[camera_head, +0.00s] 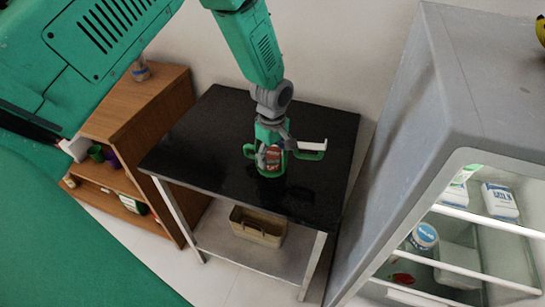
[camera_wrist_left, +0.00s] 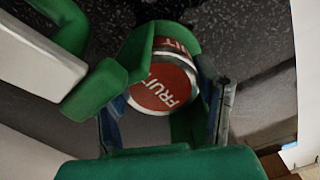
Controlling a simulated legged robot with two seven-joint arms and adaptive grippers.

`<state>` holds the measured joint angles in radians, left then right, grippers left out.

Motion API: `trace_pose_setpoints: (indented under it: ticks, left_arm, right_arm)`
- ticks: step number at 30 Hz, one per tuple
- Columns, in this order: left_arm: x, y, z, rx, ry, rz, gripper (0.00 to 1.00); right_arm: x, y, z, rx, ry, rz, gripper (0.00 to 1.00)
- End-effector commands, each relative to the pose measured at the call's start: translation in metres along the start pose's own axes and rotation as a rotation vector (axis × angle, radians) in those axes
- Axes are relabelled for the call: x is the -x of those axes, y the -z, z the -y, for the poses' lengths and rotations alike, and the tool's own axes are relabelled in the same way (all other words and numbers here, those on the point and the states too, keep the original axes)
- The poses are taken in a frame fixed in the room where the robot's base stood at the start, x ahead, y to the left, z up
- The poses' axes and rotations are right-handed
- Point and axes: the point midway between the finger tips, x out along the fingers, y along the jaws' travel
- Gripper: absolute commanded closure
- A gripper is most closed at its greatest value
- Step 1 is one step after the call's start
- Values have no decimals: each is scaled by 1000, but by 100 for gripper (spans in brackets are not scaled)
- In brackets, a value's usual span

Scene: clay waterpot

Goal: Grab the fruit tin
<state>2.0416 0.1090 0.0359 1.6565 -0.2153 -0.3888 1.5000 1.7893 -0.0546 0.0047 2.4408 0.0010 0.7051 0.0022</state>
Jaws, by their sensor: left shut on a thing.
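The fruit tin (camera_head: 273,160) is a small red can with silver rims and white lettering, on or just above the black table top (camera_head: 225,135); I cannot tell which. In the left wrist view the tin (camera_wrist_left: 163,88) shows its red "FRUIT" label between green finger pads. My left gripper (camera_head: 268,158) is shut on the tin, with its fingers around the can's sides. The fingers hide part of the tin in both views. My right gripper is not in view.
An open fridge (camera_head: 470,80) with stocked shelves stands to the right. A wooden cabinet (camera_head: 150,110) stands to the left. A tan bin (camera_head: 258,228) sits on the table's lower shelf.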

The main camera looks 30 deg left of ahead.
Motion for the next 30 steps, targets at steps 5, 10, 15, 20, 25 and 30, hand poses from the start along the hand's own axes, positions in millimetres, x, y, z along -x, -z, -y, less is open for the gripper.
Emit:
trace_pose_setpoints:
  ticks: [5,10,15,20,25,30]
  left_arm:
    - [20,1,-3,0,-4,-1,80]
    - [51,2,-3,1,-6,-2,80]
    - [83,1,-3,1,-4,-2,80]
    - [111,1,-3,1,-4,-2,80]
    - [110,15,-30,3,-3,-2,80]
    - [109,34,-67,2,-2,-1,80]
  right_arm:
    - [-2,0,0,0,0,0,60]
    - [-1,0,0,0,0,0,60]
    - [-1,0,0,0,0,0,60]
    - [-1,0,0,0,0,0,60]
    - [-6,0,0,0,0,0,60]
    - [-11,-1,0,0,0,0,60]
